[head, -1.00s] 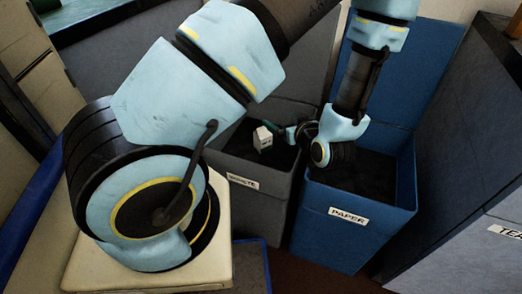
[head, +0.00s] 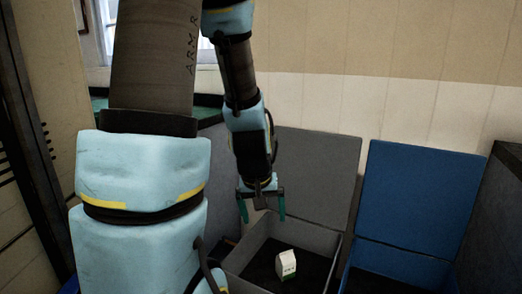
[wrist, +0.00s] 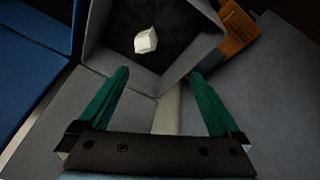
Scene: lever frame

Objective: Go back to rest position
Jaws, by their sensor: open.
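My gripper (head: 263,208) hangs from my arm in the head view, above the back left of the open grey bin (head: 245,262). Its two green fingers are apart with nothing between them. In the wrist view my gripper (wrist: 160,100) also shows open and empty. A small white carton (head: 286,265) with green marks lies inside the grey bin, apart from the fingers. The carton also shows in the wrist view (wrist: 145,41), on the dark floor of the bin.
A blue bin (head: 405,262) with its lid (head: 420,200) raised stands right of the grey bin. The grey lid (head: 318,172) is also up, against the pale wall (head: 400,100). In the wrist view a brown wooden piece (wrist: 238,28) lies beside the grey bin.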

